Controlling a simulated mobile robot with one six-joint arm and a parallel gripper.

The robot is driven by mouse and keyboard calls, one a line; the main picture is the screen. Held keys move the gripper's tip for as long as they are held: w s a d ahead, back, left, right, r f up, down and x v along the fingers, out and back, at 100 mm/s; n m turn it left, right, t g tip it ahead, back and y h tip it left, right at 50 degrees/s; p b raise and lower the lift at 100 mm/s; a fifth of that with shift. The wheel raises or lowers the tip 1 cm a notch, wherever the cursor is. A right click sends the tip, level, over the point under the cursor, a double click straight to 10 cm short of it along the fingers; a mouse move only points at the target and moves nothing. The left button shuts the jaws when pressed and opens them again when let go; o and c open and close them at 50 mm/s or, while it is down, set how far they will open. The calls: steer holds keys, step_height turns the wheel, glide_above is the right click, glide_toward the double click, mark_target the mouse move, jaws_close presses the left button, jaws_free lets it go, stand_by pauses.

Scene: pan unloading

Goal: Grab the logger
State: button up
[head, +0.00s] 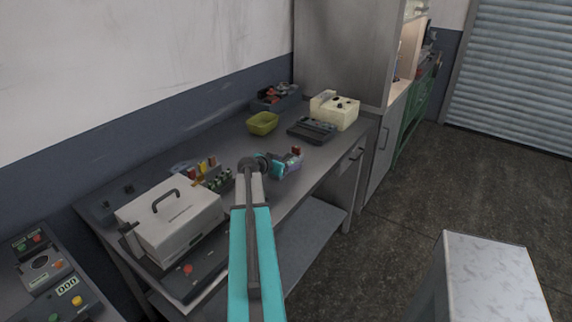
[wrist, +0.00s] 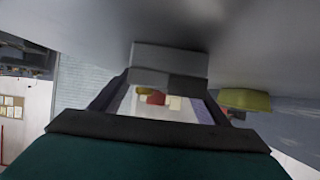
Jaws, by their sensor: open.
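No object in view carries a readable logger label, so I cannot tell for certain which one is the logger. My gripper (head: 294,160) is open, low over the bench's front part, nearer than the dark device. A small red item (head: 297,150) shows just past its fingers. In the wrist view my fingers (wrist: 160,100) are spread, with red and yellow shapes visible through the gap; a grey block beyond them is unclear.
A yellow-green tray (head: 263,123) and a dark bin of red parts (head: 276,97) sit at the back of the bench (head: 225,137). A tall grey cabinet (head: 345,50) closes the far end.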

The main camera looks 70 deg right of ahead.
stand_by(0.6)
steer(key=c, duration=1.4)
